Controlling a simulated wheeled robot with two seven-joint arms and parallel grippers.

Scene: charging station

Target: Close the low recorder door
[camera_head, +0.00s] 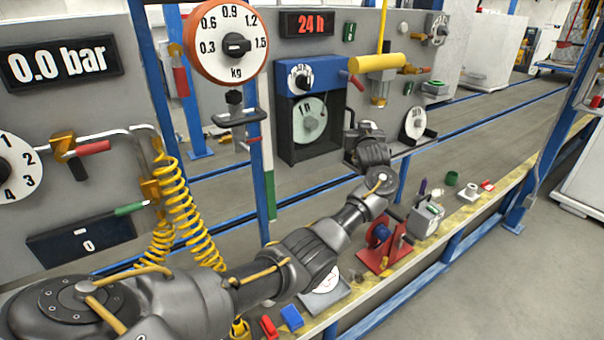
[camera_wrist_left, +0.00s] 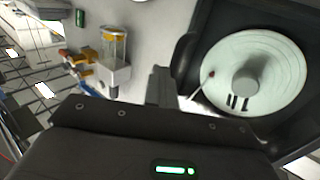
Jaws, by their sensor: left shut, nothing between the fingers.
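The recorder (camera_head: 285,135) is a dark box with a pale round chart disc marked "1 h" (camera_head: 309,120), below a blue panel with a dial. Its disc also shows in the left wrist view (camera_wrist_left: 246,75), set inside the dark casing at upper right. I cannot clearly tell the door from the casing, nor how far it stands open. My left gripper (camera_head: 352,128) is to the right of the recorder in the head view. Its fingers (camera_wrist_left: 160,85) are shut and empty, close to the casing's left edge in the wrist view; contact cannot be told. My right gripper is not in view.
A yellow cylinder (camera_head: 377,63) with a glass cup sticks out right of the recorder. A white disc gauge (camera_head: 415,122) is farther right. A red stand (camera_head: 382,248) and small parts sit on the ledge below my left arm. Yellow coiled hoses (camera_head: 180,205) hang at left.

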